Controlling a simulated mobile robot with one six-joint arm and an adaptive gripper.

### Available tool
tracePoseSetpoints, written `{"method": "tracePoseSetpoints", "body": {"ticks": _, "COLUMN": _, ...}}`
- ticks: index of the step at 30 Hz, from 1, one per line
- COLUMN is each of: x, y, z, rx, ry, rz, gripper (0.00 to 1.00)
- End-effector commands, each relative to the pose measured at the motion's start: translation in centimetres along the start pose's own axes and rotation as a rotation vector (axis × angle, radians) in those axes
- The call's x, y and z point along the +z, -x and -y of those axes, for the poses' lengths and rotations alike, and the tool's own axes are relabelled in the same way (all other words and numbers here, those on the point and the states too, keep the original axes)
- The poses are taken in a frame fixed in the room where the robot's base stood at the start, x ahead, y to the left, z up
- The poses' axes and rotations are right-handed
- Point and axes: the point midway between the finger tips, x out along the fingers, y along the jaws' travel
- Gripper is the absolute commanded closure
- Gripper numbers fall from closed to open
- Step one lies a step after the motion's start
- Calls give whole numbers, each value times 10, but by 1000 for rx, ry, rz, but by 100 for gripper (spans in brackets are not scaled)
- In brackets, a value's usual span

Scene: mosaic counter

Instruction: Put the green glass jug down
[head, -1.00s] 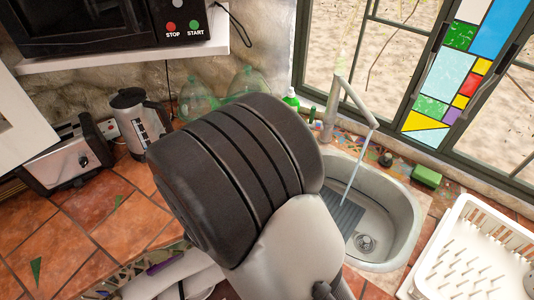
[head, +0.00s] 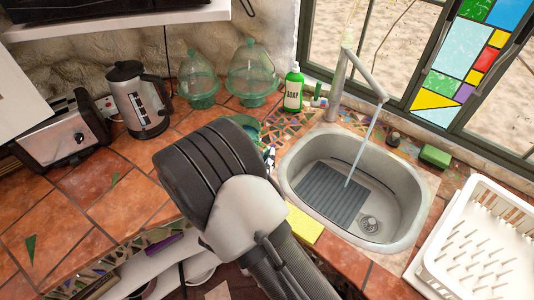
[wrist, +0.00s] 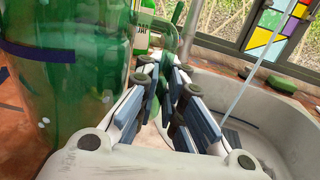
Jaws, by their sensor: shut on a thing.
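The green glass jug (wrist: 65,95) fills the left of the wrist view, close up and see-through. Its green handle (wrist: 168,38) runs between the fingers of my gripper (wrist: 168,95), which is shut on it. In the head view my arm hides most of the jug; only a bit of green glass (head: 248,124) shows past the wrist, left of the sink. A small part of my gripper (head: 269,158) shows there by the sink's left rim. I cannot tell whether the jug's base touches the counter.
The sink (head: 405,215) has a running tap (head: 355,80). A soap bottle (head: 293,88) and two green glass domes (head: 252,75) stand behind. A yellow sponge or cloth (head: 304,225) lies at the sink's front left. A kettle (head: 138,100), toaster (head: 65,140) and dish rack (head: 480,240) stand around. Tiles at left are clear.

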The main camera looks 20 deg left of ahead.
Motion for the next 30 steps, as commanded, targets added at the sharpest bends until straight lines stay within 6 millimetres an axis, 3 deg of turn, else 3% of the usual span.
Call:
{"method": "tracePoseSetpoints", "body": {"ticks": 4, "x": -18, "y": 0, "z": -1, "rx": 0, "ry": -7, "rz": 7, "gripper": 100}}
{"method": "tracePoseSetpoints", "body": {"ticks": 17, "x": -23, "y": 0, "z": -1, "rx": 0, "ry": -7, "rz": 6, "gripper": 100}}
{"method": "tracePoseSetpoints", "body": {"ticks": 18, "x": -24, "y": 0, "z": 0, "rx": 0, "ry": -1, "rz": 0, "gripper": 91}}
{"method": "tracePoseSetpoints", "body": {"ticks": 21, "x": -24, "y": 0, "z": 0, "rx": 0, "ry": -1, "rz": 0, "gripper": 85}}
{"method": "tracePoseSetpoints", "body": {"ticks": 27, "x": -24, "y": 0, "z": 0, "rx": 0, "ry": -1, "rz": 0, "gripper": 71}}
{"method": "tracePoseSetpoints", "body": {"ticks": 30, "x": -24, "y": 0, "z": 0, "rx": 1, "ry": -1, "rz": 0, "gripper": 71}}
